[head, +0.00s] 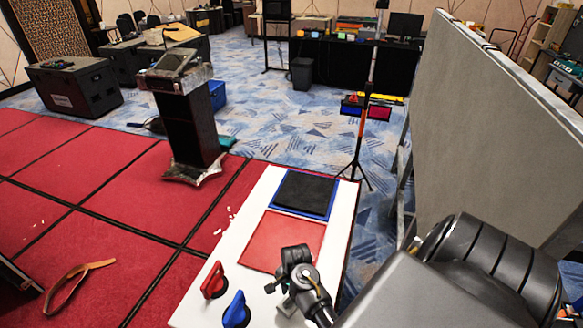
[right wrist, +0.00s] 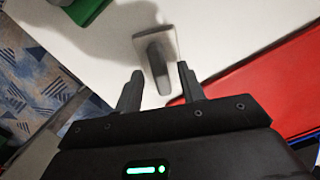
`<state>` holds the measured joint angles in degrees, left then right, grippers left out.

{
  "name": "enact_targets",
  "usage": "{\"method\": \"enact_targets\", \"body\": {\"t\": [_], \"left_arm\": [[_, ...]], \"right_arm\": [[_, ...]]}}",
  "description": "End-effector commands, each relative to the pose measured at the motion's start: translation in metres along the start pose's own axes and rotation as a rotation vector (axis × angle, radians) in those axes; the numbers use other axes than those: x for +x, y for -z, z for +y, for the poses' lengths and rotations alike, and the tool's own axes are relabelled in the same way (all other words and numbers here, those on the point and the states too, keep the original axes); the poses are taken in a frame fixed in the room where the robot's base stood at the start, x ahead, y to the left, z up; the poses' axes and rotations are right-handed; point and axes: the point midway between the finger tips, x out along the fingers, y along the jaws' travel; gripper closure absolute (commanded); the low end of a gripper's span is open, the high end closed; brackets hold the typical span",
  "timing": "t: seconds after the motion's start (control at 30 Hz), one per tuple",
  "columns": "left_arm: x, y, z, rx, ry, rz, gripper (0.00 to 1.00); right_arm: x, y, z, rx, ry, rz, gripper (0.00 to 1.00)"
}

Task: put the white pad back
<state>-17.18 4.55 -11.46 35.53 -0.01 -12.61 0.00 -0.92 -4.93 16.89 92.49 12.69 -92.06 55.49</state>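The white pad (right wrist: 141,46), a pale square plate with a grey upright handle, stands on the white tabletop in the right wrist view. My right gripper (right wrist: 160,73) is open, its two fingers apart. The handle lies just ahead of and between the fingertips, not clamped. In the head view the right gripper (head: 281,296) is low over the near part of the white table (head: 250,220), and the pad cannot be made out clearly there. My left gripper is not in view.
A red square (head: 281,240) and a black pad on a blue square (head: 304,190) lie farther along the table. Red (head: 213,281) and blue (head: 235,310) handled pads stand at left. A green object (right wrist: 85,8) sits near the table edge. A grey panel (head: 480,120) stands right.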

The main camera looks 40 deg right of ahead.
Motion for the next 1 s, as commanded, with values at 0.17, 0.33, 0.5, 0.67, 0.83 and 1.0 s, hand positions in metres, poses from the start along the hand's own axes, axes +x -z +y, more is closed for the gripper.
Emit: {"method": "enact_targets", "body": {"t": [0.17,0.33,0.5,0.67,0.83,1.0], "left_arm": [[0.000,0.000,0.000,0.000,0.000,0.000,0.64],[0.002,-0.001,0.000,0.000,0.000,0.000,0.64],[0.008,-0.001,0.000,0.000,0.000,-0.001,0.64],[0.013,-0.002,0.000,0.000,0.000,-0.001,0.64],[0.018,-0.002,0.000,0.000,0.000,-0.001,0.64],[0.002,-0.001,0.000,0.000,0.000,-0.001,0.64]], "right_arm": [[0.000,0.000,0.000,0.000,0.000,0.000,0.61],[-0.006,0.001,-0.001,0.000,0.002,0.002,0.61],[-0.034,0.001,-0.001,-0.001,0.005,0.005,0.61],[-0.069,0.001,-0.001,0.000,0.005,0.004,0.61],[-0.100,0.000,0.000,0.000,0.003,0.002,0.61],[-0.121,-0.001,0.000,0.001,0.001,0.000,0.61]]}}
